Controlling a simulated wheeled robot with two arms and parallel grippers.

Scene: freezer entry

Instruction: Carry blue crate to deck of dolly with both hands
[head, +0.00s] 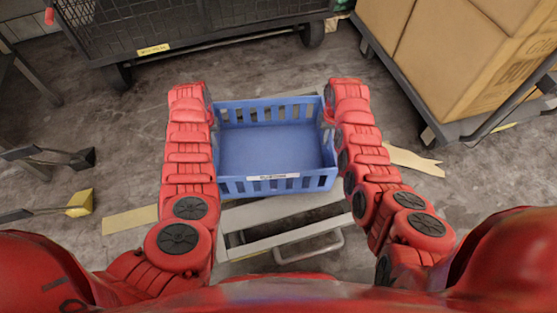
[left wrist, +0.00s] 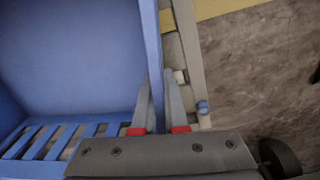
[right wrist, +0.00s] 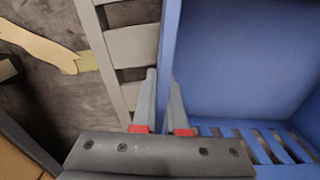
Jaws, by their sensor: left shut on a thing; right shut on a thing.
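The blue crate (head: 275,184) is empty and upright, between my two arms in the head view, with a label on its near wall. My left gripper (left wrist: 157,75) is shut on the crate's left side wall, a finger on each face. My right gripper (right wrist: 162,75) is shut on the opposite wall in the same way. A grey slatted frame (head: 260,215) with a bar handle shows below the crate and on its near side. I cannot tell whether this frame is the dolly, nor how large the gap under the crate is.
A black mesh cart (head: 190,35) on casters stands at the back. A cart (head: 458,128) with large cardboard boxes (head: 470,55) stands at the right. A yellow-ended tool (head: 78,204) lies at the left. Tan strips (head: 130,219) lie on the grey floor.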

